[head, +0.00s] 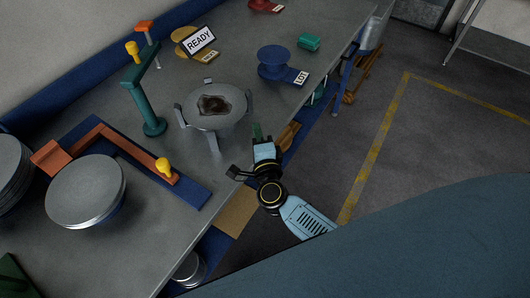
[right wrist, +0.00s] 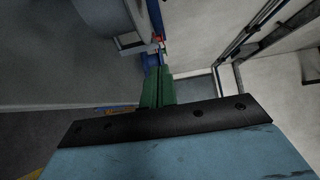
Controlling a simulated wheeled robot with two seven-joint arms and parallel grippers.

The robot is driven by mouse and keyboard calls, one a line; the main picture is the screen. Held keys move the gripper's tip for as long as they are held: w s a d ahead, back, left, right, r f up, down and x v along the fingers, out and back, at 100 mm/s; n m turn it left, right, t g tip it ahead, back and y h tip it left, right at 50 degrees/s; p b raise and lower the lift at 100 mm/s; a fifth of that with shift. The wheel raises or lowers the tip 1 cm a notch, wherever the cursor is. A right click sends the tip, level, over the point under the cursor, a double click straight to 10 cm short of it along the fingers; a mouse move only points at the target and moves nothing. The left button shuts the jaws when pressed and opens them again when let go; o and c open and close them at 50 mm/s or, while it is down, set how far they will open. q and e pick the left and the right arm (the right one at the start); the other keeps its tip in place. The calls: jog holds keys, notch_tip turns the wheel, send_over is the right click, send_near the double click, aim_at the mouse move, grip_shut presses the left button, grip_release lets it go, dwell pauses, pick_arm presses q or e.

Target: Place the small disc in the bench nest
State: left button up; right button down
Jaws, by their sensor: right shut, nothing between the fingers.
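A round grey piece (head: 230,96) with grey prongs around it and a dark brown patch in its middle stands on the bench; it looks like the nest, but I cannot tell whether a disc lies in it. A grey disc (head: 87,190) sits on a blue base at the left of the bench. I cannot tell which disc is the small one. My right gripper (head: 257,132) is at the bench's front edge, just right of the pronged piece, apart from the discs. Its green fingers, also in the right wrist view (right wrist: 158,88), are shut and empty. My left gripper is out of view.
An orange angled bar (head: 125,148) lies by the grey disc. More discs (head: 10,175) are at the left edge. A blue spool (head: 273,62), a green block (head: 309,42) and a READY sign (head: 200,39) stand farther back.

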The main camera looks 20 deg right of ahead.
jog(key=s+a, duration=0.1)
jog(key=s, duration=0.6)
jog(key=shift+s+a+b, duration=0.3)
jog(key=shift+a, duration=0.1)
jog(key=shift+f, duration=0.2)
jog(key=s+f+n+g+y+b, duration=0.2)
jog(key=s+f+n, duration=0.25)
jog(key=f, duration=0.65)
jog(key=s+f+n+g+y+b, duration=0.2)
jog(key=s+f+n+g, duration=0.3)
jog(key=f, duration=0.6)
jog(key=s+f+n+y+b, duration=0.25)
jog(key=f+n, duration=0.35)
jog(key=f, duration=0.5)
jog(key=s+d+f+n+g+h+b, duration=0.1)
jog(key=s+d+f+n+g, duration=0.2)
jog(key=s+f, duration=0.5)
jog(key=s+d+f+n+g+h+b, duration=0.1)
jog(key=s+d+f+n+g, duration=0.3)
jog(key=s, duration=1.3)
notch_tip(320, 180, down, 5)
jog(key=d+g+h, duration=0.1)
jog(key=d+g, duration=0.1)
jog(key=shift+r+g+b, duration=0.2)
jog(key=shift+g+b, duration=0.1)
jog(key=shift+b, duration=0.1)
